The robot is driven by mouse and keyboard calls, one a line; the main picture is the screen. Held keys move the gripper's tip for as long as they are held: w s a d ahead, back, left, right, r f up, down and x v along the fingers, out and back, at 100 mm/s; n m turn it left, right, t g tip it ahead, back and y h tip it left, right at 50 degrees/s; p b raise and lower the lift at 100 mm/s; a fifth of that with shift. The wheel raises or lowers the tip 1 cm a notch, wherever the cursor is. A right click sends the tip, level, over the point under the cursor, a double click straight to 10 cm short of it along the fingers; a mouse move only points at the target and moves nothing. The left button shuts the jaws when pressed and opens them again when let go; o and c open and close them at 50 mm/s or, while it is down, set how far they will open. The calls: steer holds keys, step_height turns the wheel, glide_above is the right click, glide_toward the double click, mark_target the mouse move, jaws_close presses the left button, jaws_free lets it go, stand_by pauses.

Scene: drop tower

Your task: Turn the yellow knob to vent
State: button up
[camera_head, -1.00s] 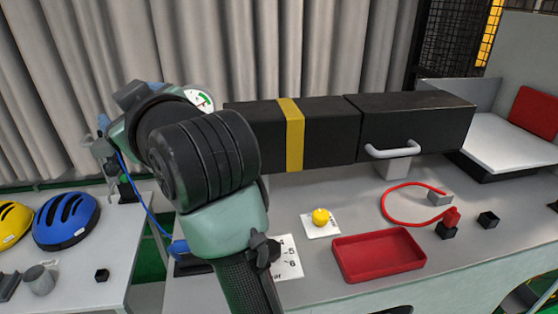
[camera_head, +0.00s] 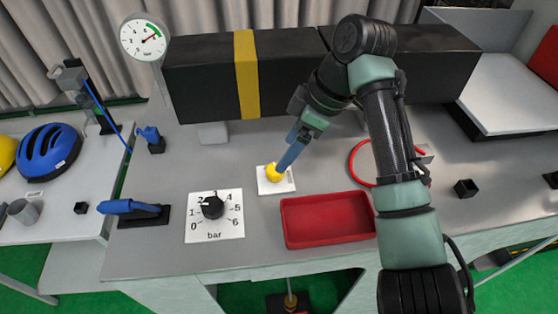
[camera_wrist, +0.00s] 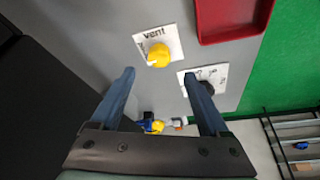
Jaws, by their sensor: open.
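In the wrist view my gripper (camera_wrist: 159,75) is open and empty, and the knob shows just beyond and between the fingertips. I cannot tell whether a finger touches it.
A round gauge (camera_head: 145,38) stands at the back left. A long black beam (camera_head: 210,85) with a yellow band spans behind. A red hose (camera_head: 354,160) lies behind my arm.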

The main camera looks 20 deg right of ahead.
mark_target(274, 169)
steer(key=p+x, duration=0.1)
steer(key=x, duration=0.4)
steer(key=shift+a+f, duration=0.15)
steer(key=shift+f, duration=0.05)
steer(key=shift+w+f, duration=0.2)
steer(key=shift+f, duration=0.3)
jaws_close()
